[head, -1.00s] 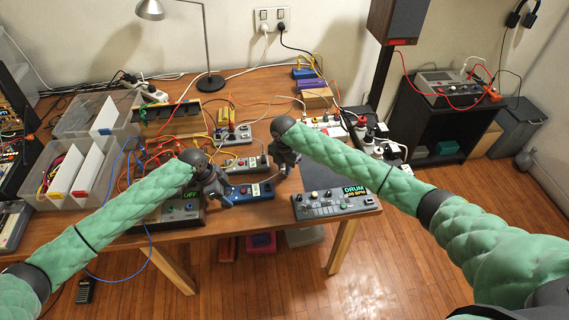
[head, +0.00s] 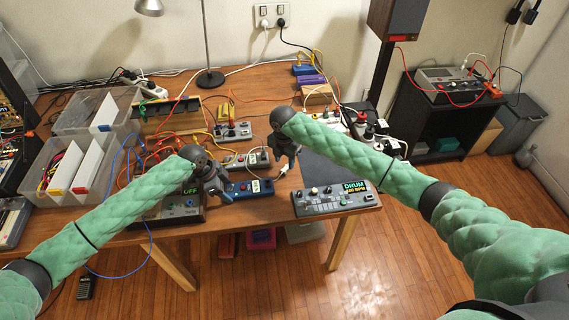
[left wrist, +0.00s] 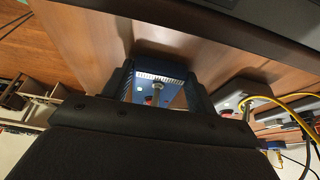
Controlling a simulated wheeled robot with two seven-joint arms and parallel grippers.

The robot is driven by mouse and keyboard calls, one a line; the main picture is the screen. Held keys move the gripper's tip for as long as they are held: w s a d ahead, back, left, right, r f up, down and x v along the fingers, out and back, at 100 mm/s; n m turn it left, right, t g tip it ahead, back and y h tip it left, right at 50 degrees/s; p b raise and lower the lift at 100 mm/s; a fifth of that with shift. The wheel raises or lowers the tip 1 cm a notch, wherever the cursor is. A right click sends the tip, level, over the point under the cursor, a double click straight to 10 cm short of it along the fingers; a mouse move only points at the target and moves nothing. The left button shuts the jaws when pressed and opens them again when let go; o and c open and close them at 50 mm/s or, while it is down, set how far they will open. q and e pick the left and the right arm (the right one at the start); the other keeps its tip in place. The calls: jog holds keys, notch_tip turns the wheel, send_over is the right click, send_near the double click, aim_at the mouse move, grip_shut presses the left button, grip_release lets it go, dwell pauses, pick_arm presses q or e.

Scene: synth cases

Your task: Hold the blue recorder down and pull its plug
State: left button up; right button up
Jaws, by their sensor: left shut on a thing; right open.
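The blue recorder (head: 262,188) lies near the table's front edge, with a pale label or display on its top. My left gripper (head: 226,194) is shut on its left part. In the left wrist view the blue recorder (left wrist: 165,90) shows between the two dark fingers. My right gripper (head: 285,168) is open, just above and to the right of the recorder's right end. A small white piece, possibly the plug (head: 283,169), shows at its fingertips; I cannot tell whether it touches the fingers or sits in the recorder.
A grey drum machine (head: 330,203) stands close on the right. A dark device with a green display (head: 185,212) stands left, partly under my left arm. Behind are a grey device (head: 232,133), tangled cables and clear bins (head: 75,190). A dark mat (head: 330,172) is bare.

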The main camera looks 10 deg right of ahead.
notch_tip(320, 180, up, 10)
jog(key=shift+f, duration=0.25)
dwell(0.3)
pick_arm(q)
jog(key=o, duration=1.2)
jog(key=shift+o, duration=0.2)
jog(key=v, duration=1.2)
